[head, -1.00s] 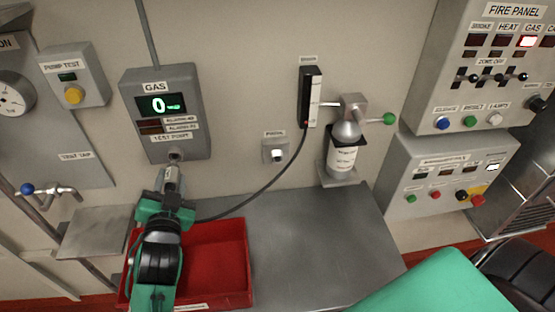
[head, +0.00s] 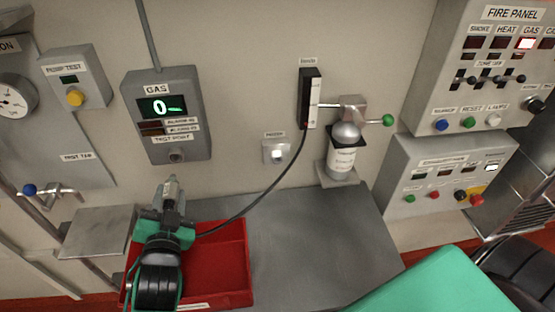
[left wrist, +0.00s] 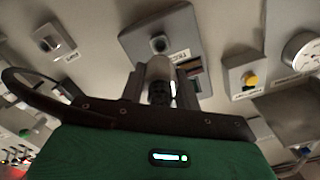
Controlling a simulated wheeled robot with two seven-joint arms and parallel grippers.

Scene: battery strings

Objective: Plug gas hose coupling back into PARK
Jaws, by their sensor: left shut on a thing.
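My left gripper (head: 172,205) is shut on the grey hose coupling (head: 171,188), held over the red tray and a little below the gas unit. In the left wrist view the coupling (left wrist: 160,78) sits between the two fingers, pointing at the wall. A black hose (head: 262,194) runs from it up to the black flow tube (head: 310,98). The gas unit (head: 165,88) has a test port (head: 176,155) at its bottom, apart from the coupling. The PARK socket (head: 275,151) is on the wall to the right, its small label blurred. My right gripper is not in view.
A red tray (head: 240,265) stands on the grey bench (head: 310,240). A gas bottle (head: 342,155) with a green-knobbed valve stands right of the PARK socket. The wall around the socket is clear, apart from the hanging hose.

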